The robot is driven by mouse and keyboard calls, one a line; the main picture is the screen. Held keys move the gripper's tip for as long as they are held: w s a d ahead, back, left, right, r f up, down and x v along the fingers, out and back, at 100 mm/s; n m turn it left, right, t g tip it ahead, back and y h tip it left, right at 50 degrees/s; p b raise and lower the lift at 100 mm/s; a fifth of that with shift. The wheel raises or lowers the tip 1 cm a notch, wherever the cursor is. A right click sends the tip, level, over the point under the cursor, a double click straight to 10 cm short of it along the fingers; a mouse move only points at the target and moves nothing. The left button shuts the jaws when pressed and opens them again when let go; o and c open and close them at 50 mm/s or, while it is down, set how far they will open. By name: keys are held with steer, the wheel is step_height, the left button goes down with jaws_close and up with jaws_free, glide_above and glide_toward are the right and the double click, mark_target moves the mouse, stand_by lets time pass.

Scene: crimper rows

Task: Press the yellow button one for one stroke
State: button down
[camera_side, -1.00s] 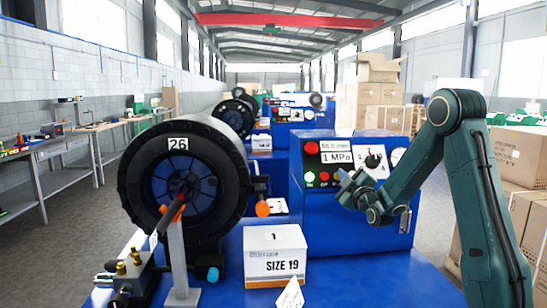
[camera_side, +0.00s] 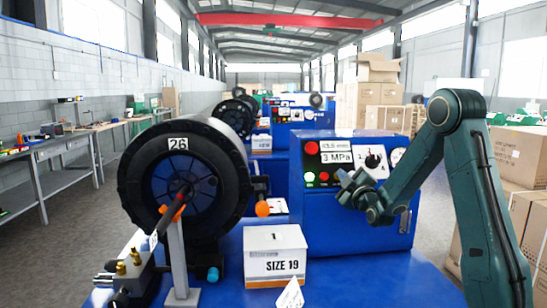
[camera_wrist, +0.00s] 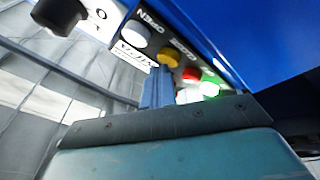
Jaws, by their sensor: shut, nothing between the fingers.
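The blue control panel (camera_side: 345,215) has a row of small buttons, with my gripper (camera_side: 343,177) in front of its right part. In the wrist view, the yellow button (camera_wrist: 170,57) sits between a white button (camera_wrist: 135,33) and a red button (camera_wrist: 191,75). A green lit button (camera_wrist: 209,88) is beyond the red one. My shut, empty gripper (camera_wrist: 160,69) has its tips at the yellow button's lower edge, seemingly touching it. How far the button is pushed in cannot be told. The panel display (camera_side: 336,157) reads 3 MPa; its upper line is blurred.
A large red button (camera_side: 311,148) and a black knob (camera_side: 373,161) are on the panel above my gripper. The black crimper head (camera_side: 140,185) marked 26 stands at left. A white SIZE 19 box (camera_side: 275,267) is on the blue base.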

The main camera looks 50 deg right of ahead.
steer(key=shift+s+a+r, duration=0.35)
steer(key=shift+s+a, duration=0.1)
steer(key=shift+a+r, duration=0.1)
steer(key=shift+s+a+r, duration=1.25)
steer(key=shift+s+a, duration=0.1)
steer(key=shift+s, duration=0.1)
steer(key=shift+a, duration=0.1)
